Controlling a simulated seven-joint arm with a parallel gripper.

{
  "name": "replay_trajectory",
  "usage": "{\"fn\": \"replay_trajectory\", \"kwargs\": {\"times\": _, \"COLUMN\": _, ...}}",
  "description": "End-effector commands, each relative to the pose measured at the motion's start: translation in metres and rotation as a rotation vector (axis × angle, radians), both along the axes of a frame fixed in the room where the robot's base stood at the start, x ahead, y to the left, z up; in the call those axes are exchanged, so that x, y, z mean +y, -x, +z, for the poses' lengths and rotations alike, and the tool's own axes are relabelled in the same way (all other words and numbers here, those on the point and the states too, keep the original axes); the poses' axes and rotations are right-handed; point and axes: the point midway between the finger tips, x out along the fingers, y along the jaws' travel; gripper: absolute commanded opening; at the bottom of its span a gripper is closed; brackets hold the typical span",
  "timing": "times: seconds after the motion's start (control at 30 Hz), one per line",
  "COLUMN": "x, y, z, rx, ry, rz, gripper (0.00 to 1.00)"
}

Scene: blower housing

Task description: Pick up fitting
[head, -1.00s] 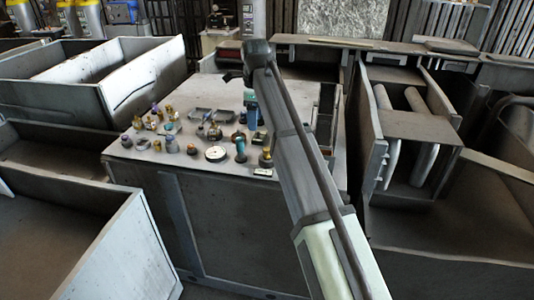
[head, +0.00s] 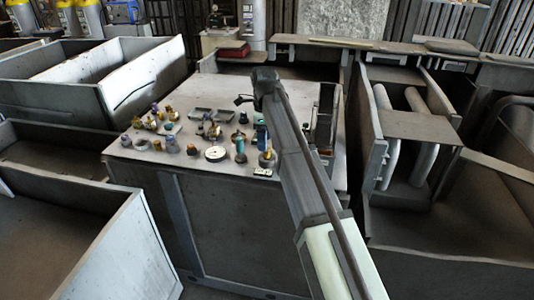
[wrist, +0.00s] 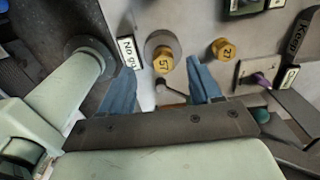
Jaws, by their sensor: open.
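In the wrist view, a brass-topped piece marked "57" (wrist: 163,62) on a round grey base sits on the tabletop, between and just beyond the tips of my blue fingers. A smaller round brass piece (wrist: 223,48) lies to its right, outside the right finger. I cannot tell which of them is the fitting. My gripper (wrist: 161,68) is open, with nothing held between its fingers. In the head view, the gripper is low over the right part of the group of small parts, largely hidden behind my arm.
The grey table (head: 190,172) holds several small fittings, a round dial (head: 215,153) and dark trays. A "No go" label (wrist: 127,52) lies by the left finger, close to the table edge. A small crank-like part (wrist: 172,92) shows between the fingers. Metal bins (head: 100,75) flank the table.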

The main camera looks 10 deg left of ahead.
Motion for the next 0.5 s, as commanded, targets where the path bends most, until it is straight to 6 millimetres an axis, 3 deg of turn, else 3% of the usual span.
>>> {"fn": "replay_trajectory", "kwargs": {"times": 0.33, "x": -0.008, "y": -0.003, "z": -0.040, "rx": 0.002, "ry": 0.001, "rz": 0.001, "gripper": 0.63}}
{"fn": "replay_trajectory", "kwargs": {"times": 0.5, "x": -0.007, "y": -0.004, "z": -0.049, "rx": 0.000, "ry": 0.000, "rz": 0.000, "gripper": 0.63}}
